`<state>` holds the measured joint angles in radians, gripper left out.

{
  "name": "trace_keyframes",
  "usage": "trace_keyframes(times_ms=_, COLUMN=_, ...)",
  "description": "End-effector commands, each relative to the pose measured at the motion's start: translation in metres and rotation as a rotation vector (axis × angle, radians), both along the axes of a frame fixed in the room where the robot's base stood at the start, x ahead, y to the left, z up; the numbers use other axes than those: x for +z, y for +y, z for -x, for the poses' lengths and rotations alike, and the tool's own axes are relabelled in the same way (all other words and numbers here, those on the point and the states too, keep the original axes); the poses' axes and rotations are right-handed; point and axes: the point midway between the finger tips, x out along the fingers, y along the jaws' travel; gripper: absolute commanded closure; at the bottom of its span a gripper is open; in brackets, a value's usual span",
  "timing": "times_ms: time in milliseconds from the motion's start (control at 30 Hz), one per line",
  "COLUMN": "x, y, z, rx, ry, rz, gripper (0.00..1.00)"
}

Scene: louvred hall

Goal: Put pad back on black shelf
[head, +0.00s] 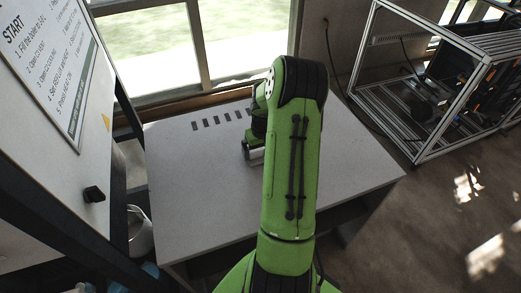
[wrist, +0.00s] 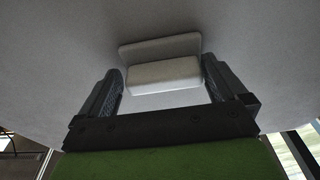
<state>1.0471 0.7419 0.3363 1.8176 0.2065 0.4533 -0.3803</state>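A whitish block-shaped pad (wrist: 163,76) shows in the wrist view, with a thin pale plate behind its upper edge; I cannot tell if they are one piece. The two fingers of my gripper (wrist: 163,82) stand on either side of the block, very close to its ends. Whether they press on it is not clear. In the head view my green arm reaches over the grey-white table (head: 190,190) and hides most of the gripper and the pad. A black-framed structure (head: 118,205) stands at the left edge; I cannot tell whether it is the black shelf.
A board with printed START steps (head: 50,60) and a white panel with a black knob (head: 94,194) stand at the left. A pale jug (head: 139,230) is beside the table. An aluminium frame (head: 425,155) with equipment stands at the right. The tabletop looks mostly clear.

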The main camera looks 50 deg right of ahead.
Motion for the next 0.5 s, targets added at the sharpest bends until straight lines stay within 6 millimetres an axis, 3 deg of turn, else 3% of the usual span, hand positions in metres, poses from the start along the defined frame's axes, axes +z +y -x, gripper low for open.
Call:
trace_keyframes(times_ms=267, x=0.004, y=0.001, z=0.000, rx=0.002, ry=0.001, rz=-0.004, gripper=0.00)
trace_keyframes(times_ms=367, x=0.022, y=0.002, z=0.002, rx=0.002, ry=-0.001, rz=0.000, gripper=0.00)
trace_keyframes(times_ms=500, x=0.062, y=0.004, z=0.007, rx=0.001, ry=-0.002, rz=0.003, gripper=0.00)
